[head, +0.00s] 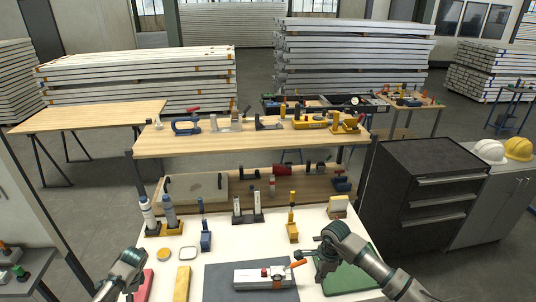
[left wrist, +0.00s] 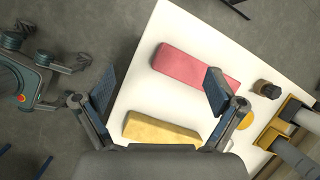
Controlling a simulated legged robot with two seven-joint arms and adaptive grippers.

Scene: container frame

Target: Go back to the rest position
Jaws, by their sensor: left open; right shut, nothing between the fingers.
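My left gripper (head: 127,285) is at the lower left of the head view, over the near left edge of the white table (head: 225,240). In the left wrist view its two fingers (left wrist: 155,95) stand wide apart with nothing held. Below it lie a pink block (left wrist: 195,65) and a yellow block (left wrist: 160,128), which also shows in the head view (head: 182,283). My right gripper (head: 308,258) is at the lower right, close to the orange handle of a grey-white fixture (head: 258,278). It is shut and holds nothing; contact with the handle cannot be told.
A green tray (head: 350,279) lies beneath my right arm. Bottles (head: 148,213), a blue clamp (head: 205,235) and a yellow clamp (head: 292,230) stand farther back. Behind are a tool shelf (head: 250,140) and a dark cabinet (head: 410,195).

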